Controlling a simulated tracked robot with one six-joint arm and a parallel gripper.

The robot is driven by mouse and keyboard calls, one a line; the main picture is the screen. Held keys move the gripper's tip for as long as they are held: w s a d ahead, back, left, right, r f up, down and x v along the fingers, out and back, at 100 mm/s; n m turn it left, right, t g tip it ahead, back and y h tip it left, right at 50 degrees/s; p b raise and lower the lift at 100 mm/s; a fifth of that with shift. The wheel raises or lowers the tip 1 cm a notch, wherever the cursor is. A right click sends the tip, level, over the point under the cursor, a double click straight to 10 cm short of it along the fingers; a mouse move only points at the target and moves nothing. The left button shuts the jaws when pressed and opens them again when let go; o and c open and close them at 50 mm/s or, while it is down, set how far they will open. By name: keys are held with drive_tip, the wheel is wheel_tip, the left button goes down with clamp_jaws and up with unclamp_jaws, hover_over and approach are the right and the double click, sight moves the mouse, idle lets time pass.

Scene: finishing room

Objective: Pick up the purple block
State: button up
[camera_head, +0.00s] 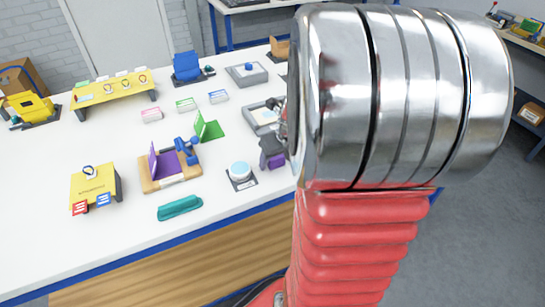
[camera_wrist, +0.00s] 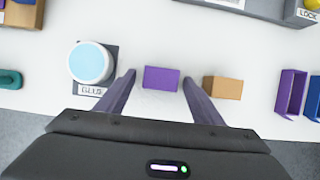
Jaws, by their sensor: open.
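The purple block (camera_wrist: 161,78) lies on the white table in the wrist view. My gripper (camera_wrist: 158,80) is open, with one dark finger to the left of the block and one to the right. A gap shows on each side, so the fingers do not appear to touch it. In the head view my gripper (camera_head: 272,152) is at the table's front part, partly hidden behind my arm. The purple block (camera_head: 277,162) shows there just below the gripper, partly covered.
A round light-blue-topped glue pot (camera_wrist: 91,63) stands close left of the fingers. An orange-tan block (camera_wrist: 223,88) lies close right. A purple bin (camera_wrist: 291,92) is farther right. A grey lock box (camera_wrist: 270,8) is behind. A teal object (camera_head: 180,208) lies near the front edge.

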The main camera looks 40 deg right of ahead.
idle(0.5)
drive_tip(key=c, duration=1.1)
